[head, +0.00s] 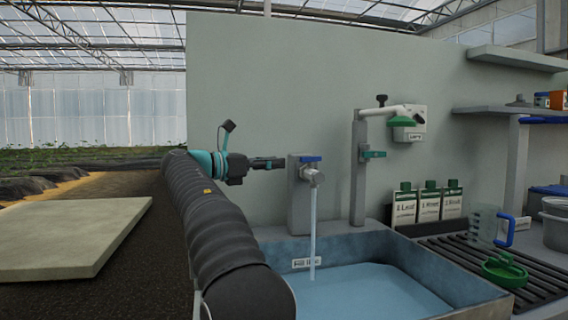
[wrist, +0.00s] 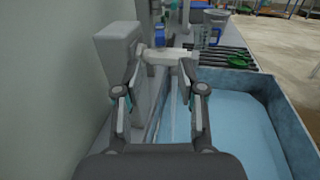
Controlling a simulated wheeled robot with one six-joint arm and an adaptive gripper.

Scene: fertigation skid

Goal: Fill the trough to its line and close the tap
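The tap (head: 312,174) has a blue handle (head: 310,158) and sits on a grey block. A water stream (head: 313,230) falls from its spout into the blue-grey trough (head: 460,284). The water (head: 365,292) lies close below a small white label (head: 307,262) on the trough's back wall; I cannot read the exact line. My gripper (head: 281,162) is just left of the tap block. In the wrist view my gripper (wrist: 163,92) is open and empty, with the tap (wrist: 180,57) and its blue handle (wrist: 159,38) beyond the fingertips.
A grey post (head: 359,180) with a green valve (head: 373,154) stands right of the tap. Several green-capped bottles (head: 429,204), a clear jug (head: 484,224) and a green scoop (head: 504,270) are by the black drain rack (head: 545,287). A wall (wrist: 40,90) is close on the left.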

